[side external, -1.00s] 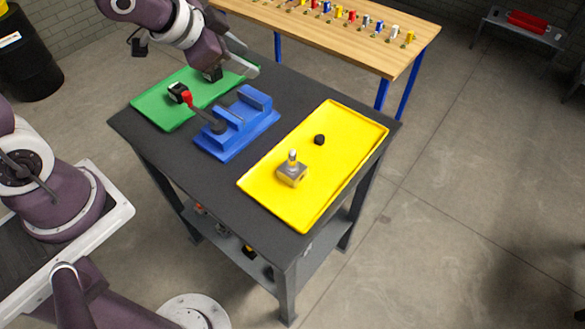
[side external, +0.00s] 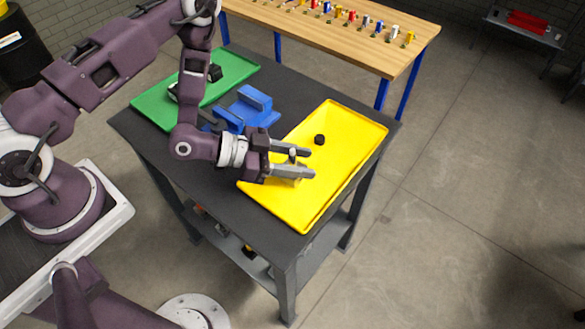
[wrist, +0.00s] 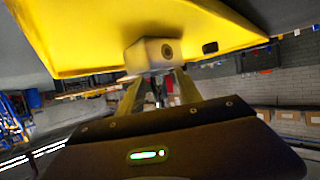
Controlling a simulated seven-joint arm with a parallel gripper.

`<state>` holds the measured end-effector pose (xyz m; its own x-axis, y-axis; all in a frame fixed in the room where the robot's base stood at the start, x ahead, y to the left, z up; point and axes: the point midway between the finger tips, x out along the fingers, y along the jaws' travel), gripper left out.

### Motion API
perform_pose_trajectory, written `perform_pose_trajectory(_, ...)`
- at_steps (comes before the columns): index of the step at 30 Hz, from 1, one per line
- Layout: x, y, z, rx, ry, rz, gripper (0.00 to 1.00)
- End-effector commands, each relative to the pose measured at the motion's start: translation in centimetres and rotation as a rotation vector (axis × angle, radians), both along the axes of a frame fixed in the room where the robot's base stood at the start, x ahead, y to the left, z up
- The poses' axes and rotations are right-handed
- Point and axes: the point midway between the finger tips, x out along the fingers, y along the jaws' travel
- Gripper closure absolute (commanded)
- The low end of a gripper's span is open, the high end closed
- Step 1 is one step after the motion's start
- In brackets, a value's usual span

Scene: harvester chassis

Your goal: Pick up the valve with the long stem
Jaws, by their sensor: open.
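A grey metal valve stands on the yellow tray (side external: 335,120), its pale-tipped stem (side external: 292,153) pointing up in the side view. My gripper (side external: 309,163) is open and reaches over the tray from the left. Its two fingers lie on either side of the stem and hide most of the valve. In the wrist view the valve's blocky body (wrist: 152,54), with a round port, shows just beyond the open fingers (wrist: 157,88). Whether the fingers touch the stem cannot be told.
A small black part (side external: 319,139) lies on the yellow tray beyond my gripper. A blue vise (side external: 245,108) stands left of the tray, partly behind my arm. A green tray (side external: 235,68) holds dark parts at the back left. The tray's right side is clear.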

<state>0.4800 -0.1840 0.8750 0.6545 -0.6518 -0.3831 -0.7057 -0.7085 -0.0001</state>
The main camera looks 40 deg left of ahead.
Motion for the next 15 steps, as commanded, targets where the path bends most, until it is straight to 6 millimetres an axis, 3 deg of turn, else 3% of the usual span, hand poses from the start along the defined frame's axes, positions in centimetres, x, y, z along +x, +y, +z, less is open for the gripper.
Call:
perform_pose_trajectory(9, 0.78, -0.72, -0.36, 0.0, 0.0, 0.001, 0.61)
perform_pose_trajectory(15, 0.78, -0.71, -0.34, 0.0, 0.0, 0.001, 1.0)
